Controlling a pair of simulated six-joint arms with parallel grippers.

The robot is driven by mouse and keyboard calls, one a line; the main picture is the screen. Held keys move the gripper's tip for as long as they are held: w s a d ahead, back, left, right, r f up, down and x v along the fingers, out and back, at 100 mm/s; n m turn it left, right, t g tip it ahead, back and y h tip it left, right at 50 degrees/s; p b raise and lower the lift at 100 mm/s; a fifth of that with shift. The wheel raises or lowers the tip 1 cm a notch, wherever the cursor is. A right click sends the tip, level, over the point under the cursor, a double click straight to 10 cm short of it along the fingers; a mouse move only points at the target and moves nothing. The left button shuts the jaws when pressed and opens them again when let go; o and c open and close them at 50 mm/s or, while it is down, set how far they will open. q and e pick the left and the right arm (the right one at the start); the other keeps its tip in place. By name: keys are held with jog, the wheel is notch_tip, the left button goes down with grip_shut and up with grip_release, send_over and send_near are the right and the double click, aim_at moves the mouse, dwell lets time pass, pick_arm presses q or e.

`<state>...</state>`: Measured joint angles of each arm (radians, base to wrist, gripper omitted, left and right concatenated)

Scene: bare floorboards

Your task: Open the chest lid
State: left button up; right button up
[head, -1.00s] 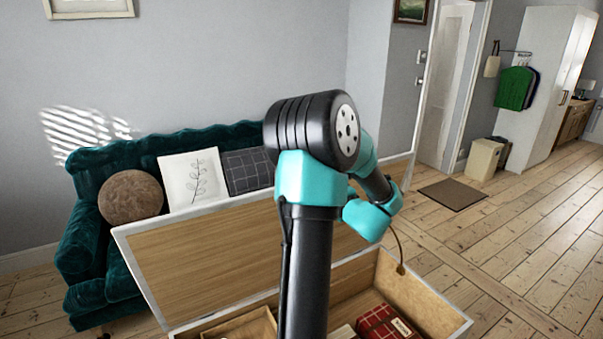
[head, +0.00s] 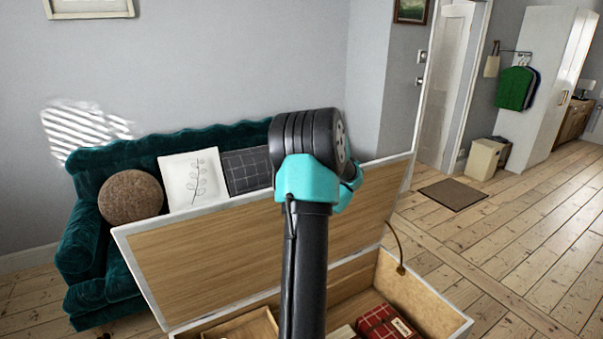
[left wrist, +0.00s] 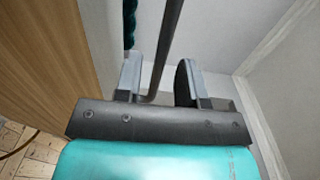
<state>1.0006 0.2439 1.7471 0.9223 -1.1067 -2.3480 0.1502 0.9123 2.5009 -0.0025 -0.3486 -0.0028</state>
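The chest (head: 452,308) stands at the lower middle of the head view, with goods inside. Its lid (head: 210,260) is raised steeply, wood-coloured inside with a white edge, leaning back toward the sofa. The lid's wooden face also shows at the left of the left wrist view (left wrist: 45,60). There my left gripper (left wrist: 160,78) has its two fingers apart, with a thin dark bar (left wrist: 168,45) between them, nearer the left finger. Whether the bar touches a finger is unclear. The gripper is hidden in the head view behind an arm of mine. My right gripper is not in view.
A green sofa (head: 85,240) with a round brown cushion (head: 131,196) is behind the lid. A curved cord (head: 394,240) is at the chest's right end. A red checked item (head: 380,324) lies inside.

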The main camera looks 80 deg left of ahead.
pick_arm(q)
jog(key=shift+x, duration=1.3)
jog(key=shift+c, duration=0.4)
grip_shut()
